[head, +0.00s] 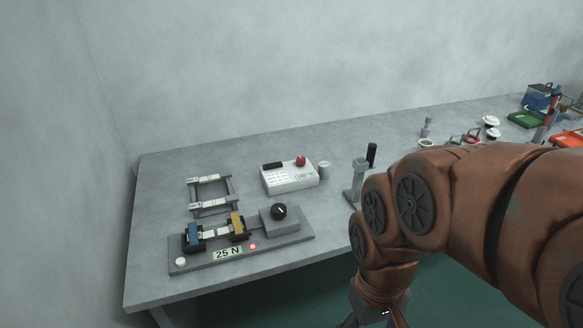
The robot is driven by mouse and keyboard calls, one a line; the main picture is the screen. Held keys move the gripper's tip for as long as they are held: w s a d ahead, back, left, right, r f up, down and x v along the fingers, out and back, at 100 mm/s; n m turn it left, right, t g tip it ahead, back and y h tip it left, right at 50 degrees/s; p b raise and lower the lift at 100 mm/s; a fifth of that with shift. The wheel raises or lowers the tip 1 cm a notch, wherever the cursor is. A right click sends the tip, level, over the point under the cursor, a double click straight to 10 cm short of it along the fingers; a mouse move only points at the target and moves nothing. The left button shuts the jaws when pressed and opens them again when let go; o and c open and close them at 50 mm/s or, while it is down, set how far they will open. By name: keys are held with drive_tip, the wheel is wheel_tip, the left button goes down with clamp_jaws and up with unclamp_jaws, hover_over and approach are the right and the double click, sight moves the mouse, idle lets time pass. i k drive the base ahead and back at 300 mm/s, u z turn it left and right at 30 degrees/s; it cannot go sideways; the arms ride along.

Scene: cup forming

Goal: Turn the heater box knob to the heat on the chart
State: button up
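A grey box with a round black knob (279,211) sits at the right end of a grey base plate (200,262). The knob has a pale pointer mark, too small to read exactly. A white box (291,179) behind it has a black strip, a red button and small printed text that I cannot read. I cannot tell for sure which of the two is the heater box. My gripper (376,318) hangs at the bottom edge, in front of the table and right of both boxes, touching neither. Its fingertips are cut off by the frame.
The plate also carries blue and yellow clamps, a "25 N" label (228,253) and a red light. A grey frame (210,194) lies behind. A small grey stand (356,184) is near my arm. Several coloured items fill the far right. The table's front left is bare.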

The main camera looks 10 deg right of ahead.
sight(301, 162)
drive_tip(key=u, duration=0.55)
drive_tip(key=i, duration=0.85)
drive_tip(key=z, duration=0.15)
